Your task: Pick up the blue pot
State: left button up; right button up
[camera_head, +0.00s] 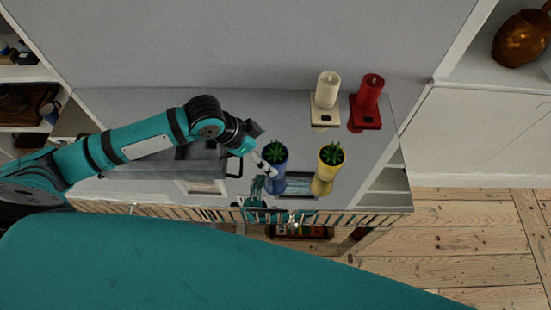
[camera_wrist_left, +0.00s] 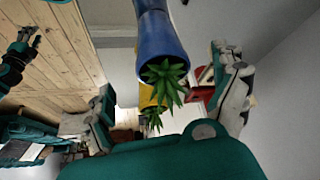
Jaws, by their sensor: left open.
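The blue pot (camera_head: 276,158), with a spiky green plant in it, stands on the glossy tabletop near its front edge. My left gripper (camera_head: 262,166) is open beside it, on its left side and low down in the head view. In the left wrist view the blue pot (camera_wrist_left: 162,45) appears upside down, between the two spread fingers of my left gripper (camera_wrist_left: 167,78). No grip on the pot shows. What looks like my right gripper (camera_wrist_left: 22,48) is at the far left of the left wrist view, over floorboards. Its jaws are unclear.
A yellow pot (camera_head: 331,158) with a similar plant stands close to the right of the blue one. Behind stand a cream candle (camera_head: 327,90) and a red candle (camera_head: 369,92) on holders. A dark tray-like object (camera_head: 200,160) lies left, under my arm. Bare floor (camera_head: 470,245) shows at right.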

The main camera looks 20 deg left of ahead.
aim_at(270, 153)
pick_arm(q)
jog(key=shift+w+d+f, duration=0.15)
jog(key=shift+d+f, duration=0.05)
jog(key=shift+f, duration=0.2)
jog(key=x, duration=0.2)
jog(key=p+x, duration=0.1)
jog(key=x, duration=0.1)
jog(key=shift+w+d+f+p, duration=0.1)
jog(key=shift+w+d+p, duration=0.1)
jog(key=shift+w+p, duration=0.1)
jog(key=shift+f, duration=0.2)
jog(key=shift+c, duration=0.5)
jog(key=c, duration=1.4)
jog(key=shift+c, duration=0.7)
jog(key=shift+w+r, duration=0.1)
pick_arm(e)
jog(key=shift+w+d+r, duration=0.15)
jog(key=shift+w+r, duration=0.05)
jog(key=shift+r, duration=0.7)
